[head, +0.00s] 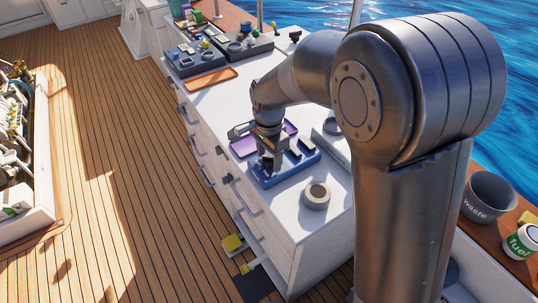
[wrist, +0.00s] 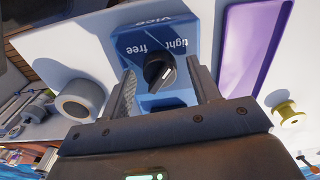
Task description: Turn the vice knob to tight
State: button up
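The lettering is upside down in the wrist view. My gripper (wrist: 162,85) is open, with one finger on each side of the knob and visible gaps between. In the head view my gripper (head: 268,163) is over the blue vice unit (head: 299,170) on the white counter, and it hides the knob there.
A purple tray (head: 243,146) lies beside the vice unit; it also shows in the wrist view (wrist: 255,40). A grey ring (head: 316,195) stands near the counter's front end. An orange tray (head: 210,78) lies farther back. A waste bin (head: 488,197) and fuel can (head: 522,241) stand at right.

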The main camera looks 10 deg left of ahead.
aim_at(269, 156)
notch_tip(269, 156, up, 11)
dwell(0.7)
jog(key=shift+f, duration=0.1)
